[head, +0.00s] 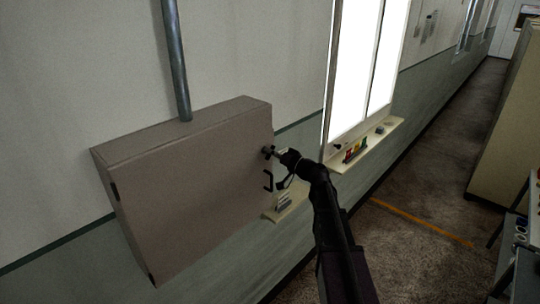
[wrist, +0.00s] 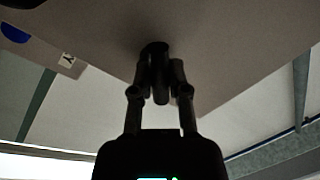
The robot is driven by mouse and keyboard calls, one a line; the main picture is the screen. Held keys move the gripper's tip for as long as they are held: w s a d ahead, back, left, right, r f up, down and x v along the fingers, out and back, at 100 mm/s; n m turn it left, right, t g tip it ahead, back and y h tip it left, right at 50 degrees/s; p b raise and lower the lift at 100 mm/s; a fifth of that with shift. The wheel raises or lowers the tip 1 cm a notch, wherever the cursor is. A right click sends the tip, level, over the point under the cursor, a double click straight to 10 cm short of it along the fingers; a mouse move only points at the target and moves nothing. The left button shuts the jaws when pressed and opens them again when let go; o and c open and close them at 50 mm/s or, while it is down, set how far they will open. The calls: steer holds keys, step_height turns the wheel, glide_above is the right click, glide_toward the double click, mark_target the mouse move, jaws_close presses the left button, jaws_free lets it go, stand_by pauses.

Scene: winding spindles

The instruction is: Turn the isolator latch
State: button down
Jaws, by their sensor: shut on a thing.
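A grey-brown wall cabinet (head: 190,195) hangs on the wall, its door closed. The isolator latch is a small dark knob (head: 268,152) near the door's right edge. My gripper (head: 276,154) reaches it from the right. In the wrist view the dark latch (wrist: 155,52) stands out from the cabinet face (wrist: 210,50), and the fingers of my gripper (wrist: 159,82) are shut on it, one on each side. The latch's exact angle is too dark to tell. A black door handle (head: 268,181) sits just below the latch, apart from my gripper.
A small ledge (head: 289,208) is on the wall beside the cabinet. A window sill (head: 365,143) holds small coloured items (head: 355,150). A conduit (head: 176,60) rises from the cabinet top. The floor (head: 420,190) to the right is open, with a shelf unit at the far right.

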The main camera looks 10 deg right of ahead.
steer(key=m+t+b, duration=0.1)
steer(key=m, duration=0.4)
steer(key=shift+f, duration=0.1)
steer(key=m, duration=0.3)
steer(key=m+t+h, duration=0.1)
steer(key=m, duration=0.2)
steer(key=shift+m+h, duration=0.3)
steer(key=c, duration=0.6)
jaws_free()
